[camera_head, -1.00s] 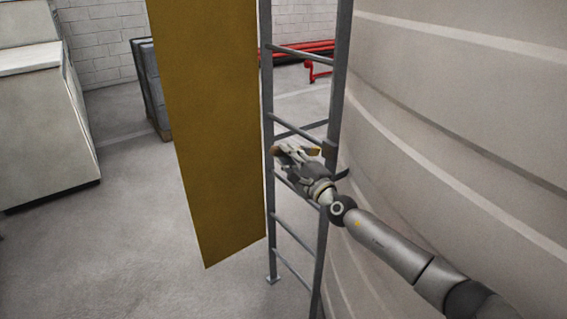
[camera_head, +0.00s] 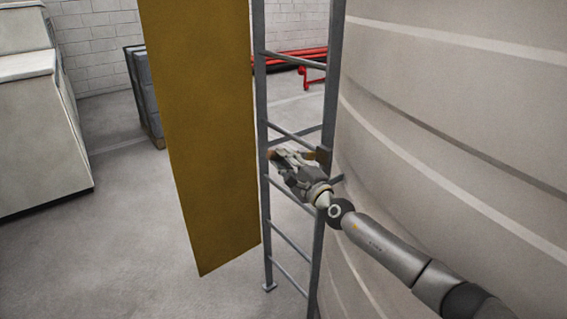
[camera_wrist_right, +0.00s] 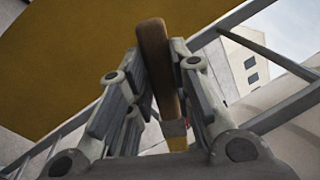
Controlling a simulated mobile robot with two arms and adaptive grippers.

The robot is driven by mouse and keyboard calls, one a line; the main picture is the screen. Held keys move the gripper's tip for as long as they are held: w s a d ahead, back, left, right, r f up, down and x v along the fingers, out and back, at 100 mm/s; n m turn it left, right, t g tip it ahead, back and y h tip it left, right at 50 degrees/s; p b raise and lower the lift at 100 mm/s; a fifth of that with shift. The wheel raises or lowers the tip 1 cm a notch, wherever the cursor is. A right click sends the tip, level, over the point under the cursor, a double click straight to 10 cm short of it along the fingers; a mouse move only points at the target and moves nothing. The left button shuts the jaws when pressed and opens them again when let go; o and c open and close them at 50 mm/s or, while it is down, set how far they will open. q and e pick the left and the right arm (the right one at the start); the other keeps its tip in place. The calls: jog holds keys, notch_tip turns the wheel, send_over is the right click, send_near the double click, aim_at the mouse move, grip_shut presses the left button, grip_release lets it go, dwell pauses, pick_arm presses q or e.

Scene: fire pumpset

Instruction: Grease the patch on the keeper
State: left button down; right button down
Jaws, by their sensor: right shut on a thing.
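My right gripper (camera_head: 284,158) is in front of the grey ladder (camera_head: 330,95), about midway up the part in view. It is shut on a brush with a wooden handle (camera_wrist_right: 153,60); a grey band (camera_wrist_right: 173,128) and a yellowish end show below the handle in the wrist view. In the head view the brush's brownish end (camera_head: 306,157) is close beside a small dark block (camera_head: 324,155) on the ladder's right rail, probably the keeper. I cannot tell whether they touch. No patch can be made out. My left gripper is out of view.
A large yellow-brown panel (camera_head: 205,130) hangs close left of the ladder. A big pale ribbed tank (camera_head: 450,120) fills the right side. A white cabinet (camera_head: 40,130) stands at left and red pipes (camera_head: 300,56) lie behind.

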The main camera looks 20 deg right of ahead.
jog(key=shift+w+d+b, duration=0.15)
jog(key=shift+d+b, duration=0.15)
jog(key=shift+r+p+v, duration=0.35)
jog(key=shift+p+v, duration=0.85)
jog(key=shift+v, duration=0.8)
jog(key=x, duration=0.1)
jog(key=b+x, duration=0.2)
jog(key=x, duration=0.1)
jog(key=shift+f, duration=0.3)
